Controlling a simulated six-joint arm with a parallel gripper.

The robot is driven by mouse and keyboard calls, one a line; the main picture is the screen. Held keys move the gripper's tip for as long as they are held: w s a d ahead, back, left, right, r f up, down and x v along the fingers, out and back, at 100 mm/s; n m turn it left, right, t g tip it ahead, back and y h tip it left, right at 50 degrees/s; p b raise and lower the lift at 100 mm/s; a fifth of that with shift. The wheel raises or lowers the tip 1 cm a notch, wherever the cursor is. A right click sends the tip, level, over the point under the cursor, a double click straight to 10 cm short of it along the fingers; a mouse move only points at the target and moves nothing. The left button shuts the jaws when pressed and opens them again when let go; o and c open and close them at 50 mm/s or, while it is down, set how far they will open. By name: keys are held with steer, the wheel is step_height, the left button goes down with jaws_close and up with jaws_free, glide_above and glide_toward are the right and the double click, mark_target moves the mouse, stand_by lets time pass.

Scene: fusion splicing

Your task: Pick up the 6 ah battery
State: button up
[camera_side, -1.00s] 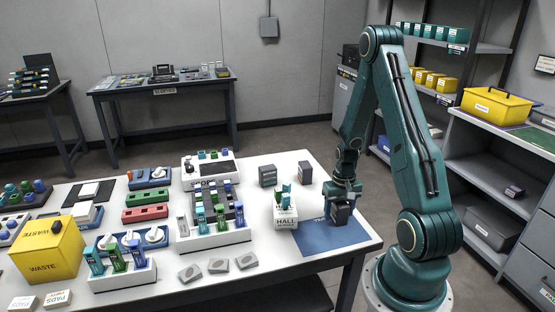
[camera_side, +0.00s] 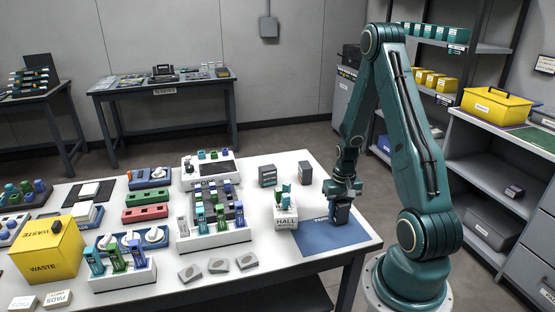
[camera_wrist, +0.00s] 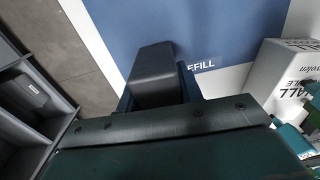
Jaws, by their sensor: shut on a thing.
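My gripper (camera_side: 342,201) is above the right part of the white table, pointing down. It is shut on a dark grey battery block (camera_side: 341,215) over the blue mat (camera_side: 318,239). In the wrist view the battery (camera_wrist: 155,72) sits between the two dark blue fingers, with the blue mat (camera_wrist: 235,25) behind it. I cannot tell whether its underside touches the mat. Two similar dark blocks stand farther back, one at the left (camera_side: 267,176) and one at the right (camera_side: 305,173). No capacity marking is readable on any of them.
A white box lettered HALL (camera_side: 285,217) stands close to the left of the mat and holds teal items. Racks with coloured tools (camera_side: 213,235), grey blocks (camera_side: 219,266) and a yellow waste bin (camera_side: 42,249) fill the left side. The mat's front is clear.

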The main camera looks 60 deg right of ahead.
step_height(320, 180, up, 19)
steer(key=shift+r, duration=0.2)
stand_by(0.6)
stand_by(0.5)
